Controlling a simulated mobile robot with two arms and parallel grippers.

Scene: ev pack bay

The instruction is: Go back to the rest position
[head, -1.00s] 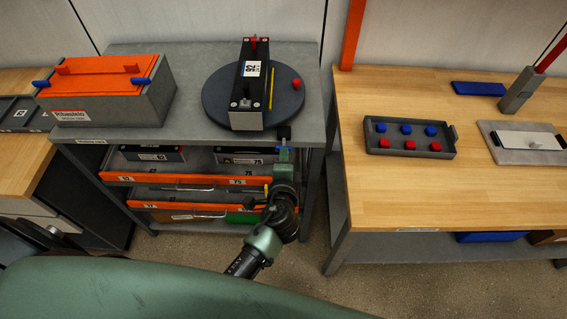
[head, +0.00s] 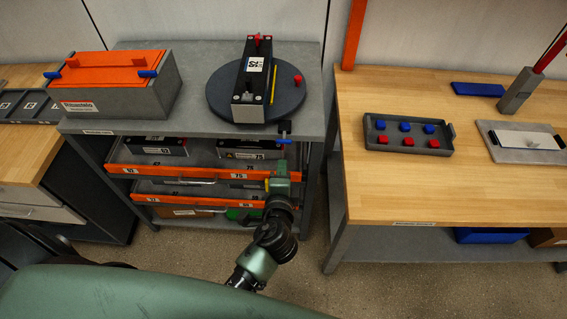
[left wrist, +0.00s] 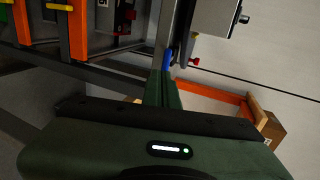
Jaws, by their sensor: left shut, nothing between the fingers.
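My left gripper (head: 281,167) is shut and empty, in front of the grey bench's right front edge, just below a blue handle (head: 284,141). Its arm reaches up from the bottom of the head view. In the left wrist view the shut green fingers (left wrist: 161,90) point up the picture, and the blue handle (left wrist: 168,60) shows just beyond their tips. I cannot tell whether they touch it. My right gripper is in neither view.
Close by are the grey bench (head: 200,115) with a round turntable (head: 290,105) bearing a black module (head: 250,78), and orange-fronted drawers (head: 190,172). An orange-lidded box (head: 120,90) stands left. A wooden workbench (head: 400,190) stands right. Floor between the benches is open.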

